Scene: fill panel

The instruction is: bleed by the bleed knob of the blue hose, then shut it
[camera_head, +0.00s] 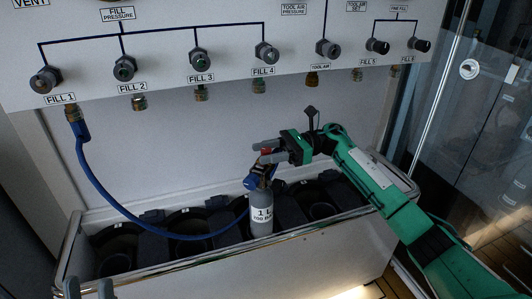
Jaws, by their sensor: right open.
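The blue hose (98,183) hangs from the FILL 1 outlet and curves down and right to the valve (262,176) on top of a grey cylinder (262,212) labelled 1 L. The cylinder stands upright in the rack. My right gripper (262,151) is open just above the valve. A small red part (267,151) shows between its fingers; I cannot tell whether it is the bleed knob or whether it is touched.
The panel (225,20) above carries the FILL 1 knob (45,79) and several other knobs, with outlets below. The rack (180,257) has dark round slots on both sides of the cylinder. A glass door (490,120) stands at the right.

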